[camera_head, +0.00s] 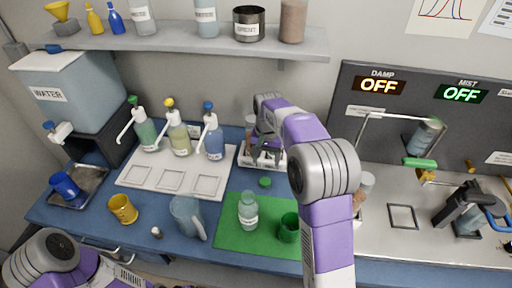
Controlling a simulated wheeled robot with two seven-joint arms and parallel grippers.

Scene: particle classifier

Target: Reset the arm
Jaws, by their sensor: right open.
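My right arm, purple and white, rises from the bottom centre and bends back to the left. Its dark gripper (265,150) is open above a small white rack (247,163) at the back of the blue bench. A brownish container (251,130) stands close beside the gripper, partly hidden. I cannot tell whether they touch. My left arm shows only at the bottom left corner, and its gripper is out of view.
A green mat (228,236) holds a labelled bottle (248,211) and a green cup (289,228). A pitcher (186,216), yellow mug (123,209) and white tray (133,176) stand left. A shelf (180,38) hangs above. A panel (420,110) reads DAMP OFF, MIST OFF.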

